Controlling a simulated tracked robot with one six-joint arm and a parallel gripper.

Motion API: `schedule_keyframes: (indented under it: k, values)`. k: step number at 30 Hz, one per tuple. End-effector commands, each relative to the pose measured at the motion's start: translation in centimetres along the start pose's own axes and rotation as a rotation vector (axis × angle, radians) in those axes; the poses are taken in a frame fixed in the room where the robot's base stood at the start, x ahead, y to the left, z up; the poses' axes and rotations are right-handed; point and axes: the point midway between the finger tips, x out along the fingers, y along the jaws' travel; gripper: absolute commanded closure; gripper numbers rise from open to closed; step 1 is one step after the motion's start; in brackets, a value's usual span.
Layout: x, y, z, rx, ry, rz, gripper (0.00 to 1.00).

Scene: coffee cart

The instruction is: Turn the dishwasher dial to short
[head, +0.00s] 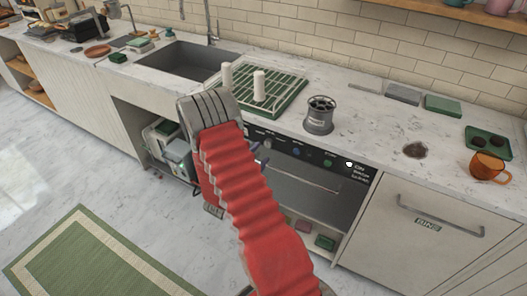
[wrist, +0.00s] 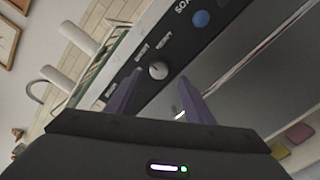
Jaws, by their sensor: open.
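The dishwasher's black control panel (head: 312,157) runs under the counter edge, partly covered by my arm in the head view. In the wrist view the panel (wrist: 181,33) slants across the picture, with the round grey dial (wrist: 158,70) on it. Small white labels surround the dial, too blurred to read surely, and its pointer setting cannot be told. My gripper (wrist: 160,78) is open, its two purple fingers apart on either side of the dial as seen from the wrist. Whether they touch it cannot be told. In the head view the fingers are mostly hidden behind my red-sleeved arm.
A blue button (wrist: 201,19) sits beside the dial. Above on the counter are a green drying rack (head: 272,98) with white pegs and a grey pot (head: 320,115). The steel dishwasher front (head: 305,190) lies below the panel. The floor at left is mostly clear.

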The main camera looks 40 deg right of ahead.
Motion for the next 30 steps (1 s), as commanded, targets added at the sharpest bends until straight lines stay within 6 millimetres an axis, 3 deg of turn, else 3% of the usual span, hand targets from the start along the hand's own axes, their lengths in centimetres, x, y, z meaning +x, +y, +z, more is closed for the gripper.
schedule_keyframes:
  k: [15,21,30]
  values:
    - [-7.8,-0.1,0.0,-0.002,0.002,-0.001,0.52]
    - [-9.1,-0.1,0.0,0.000,0.000,-0.001,0.52]
    - [-9.2,-0.2,0.1,0.000,-0.001,-0.002,0.52]
